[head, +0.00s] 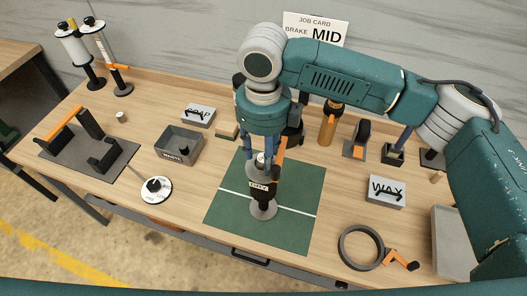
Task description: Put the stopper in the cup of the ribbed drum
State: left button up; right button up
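My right gripper (262,168) points down over the green mat, with its arm coming in from the right. Its fingers are around or just above the upper part of a dark piece labelled DRY (259,187), which has a round grey foot (263,209). I cannot tell whether they touch it. A small pale cylinder with a dark top (121,117), possibly the stopper, stands at the left. My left gripper is not in view.
The green mat (228,205) has a white line. Left are a black-and-orange rack (105,155), a WASTE bin (180,149), a SOAP block (198,115) and a pale disc (156,190). Right are a WAX block (386,190), a ring (361,248) and a grey tray (452,243).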

jog(key=shift+r, duration=0.45)
notch_tip(320, 180, up, 11)
jog(key=b, duration=0.3)
jog(key=shift+r+b, duration=0.2)
jog(key=shift+b, duration=0.2)
